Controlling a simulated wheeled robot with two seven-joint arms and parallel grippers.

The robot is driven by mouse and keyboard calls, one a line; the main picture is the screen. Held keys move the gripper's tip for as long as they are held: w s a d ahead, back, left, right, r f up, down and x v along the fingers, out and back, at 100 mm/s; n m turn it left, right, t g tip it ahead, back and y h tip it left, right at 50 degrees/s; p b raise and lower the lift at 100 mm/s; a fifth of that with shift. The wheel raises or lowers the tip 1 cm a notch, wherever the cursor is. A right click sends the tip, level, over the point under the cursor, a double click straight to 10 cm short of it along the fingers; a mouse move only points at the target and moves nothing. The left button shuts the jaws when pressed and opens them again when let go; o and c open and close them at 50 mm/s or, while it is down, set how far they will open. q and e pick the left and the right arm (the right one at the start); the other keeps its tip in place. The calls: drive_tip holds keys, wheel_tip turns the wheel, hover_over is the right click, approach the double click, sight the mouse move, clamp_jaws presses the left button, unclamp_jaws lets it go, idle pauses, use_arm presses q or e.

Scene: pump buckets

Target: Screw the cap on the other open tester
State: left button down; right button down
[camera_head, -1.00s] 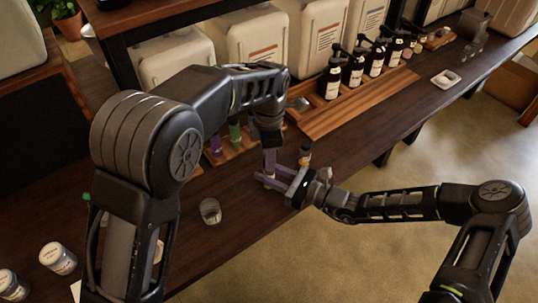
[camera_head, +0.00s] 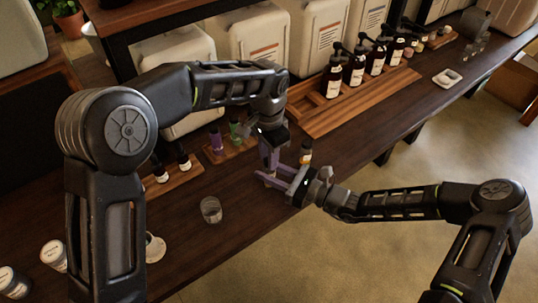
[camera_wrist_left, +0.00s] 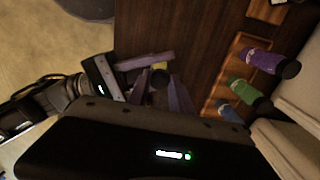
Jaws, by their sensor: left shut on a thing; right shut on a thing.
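My left gripper (camera_head: 269,158) points down, with its purple fingers right above my right gripper's fingers. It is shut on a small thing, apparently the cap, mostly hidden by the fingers. My right gripper (camera_head: 276,181) reaches in from the right, shut on a small tester that the fingers largely hide. In the left wrist view, both finger pairs meet around a small yellowish thing (camera_wrist_left: 160,68); I cannot tell whether it is the cap or tester. A purple tester (camera_head: 215,142) and a green tester (camera_head: 235,129) stand in a wooden rack, with a blue tester (camera_wrist_left: 229,110) beside them.
A clear glass (camera_head: 211,209) stands on the dark counter at left. Pump bottles (camera_head: 333,78) line a wooden tray (camera_head: 345,110) behind.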

use_arm(q)
drive_tip(key=m, duration=0.5)
drive_tip(key=shift+w+m, duration=0.1)
drive_tip(key=shift+m, duration=0.2)
drive_tip(key=m, duration=1)
drive_tip(key=shift+m, duration=0.4)
drive_tip(key=m, duration=0.5)
drive_tip(key=shift+w+m, duration=0.1)
drive_tip(key=shift+m, duration=0.2)
drive_tip(key=c, duration=1.2)
unclamp_jaws()
drive_tip(key=shift+o, duration=0.2)
drive_tip(key=shift+r, duration=2.2)
drive_tip(key=shift+c, duration=0.2)
